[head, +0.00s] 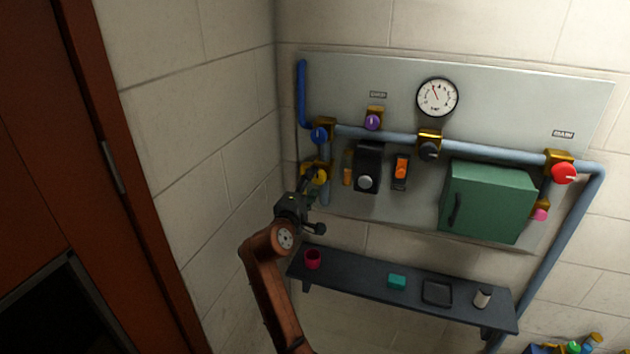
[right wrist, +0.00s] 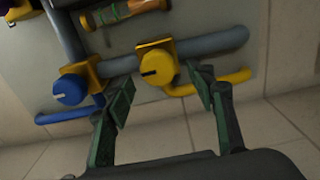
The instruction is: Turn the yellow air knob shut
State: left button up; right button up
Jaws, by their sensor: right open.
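The yellow air knob (head: 320,176) sits on a brass-coloured valve body at the lower left of the grey wall panel. In the right wrist view the yellow knob (right wrist: 157,68) shows a short dark mark on its face, and a yellow pipe runs right from its valve. My right gripper (head: 312,207) is just below and in front of the knob. In the right wrist view its fingers (right wrist: 160,94) are spread apart, with the knob showing beyond and between the tips, and nothing held. Contact with the knob cannot be seen. My left gripper is not in view.
A blue knob (head: 320,135) is just above the yellow one; a blue knob (right wrist: 70,89) also shows close to the left finger. A black switch box (head: 368,167) and green cabinet (head: 490,200) are to the right. A dark shelf (head: 365,279) with small items is below.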

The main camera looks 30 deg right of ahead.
jog(key=v, duration=0.9)
jog(key=shift+s, duration=0.15)
jog(key=shift+a, duration=0.1)
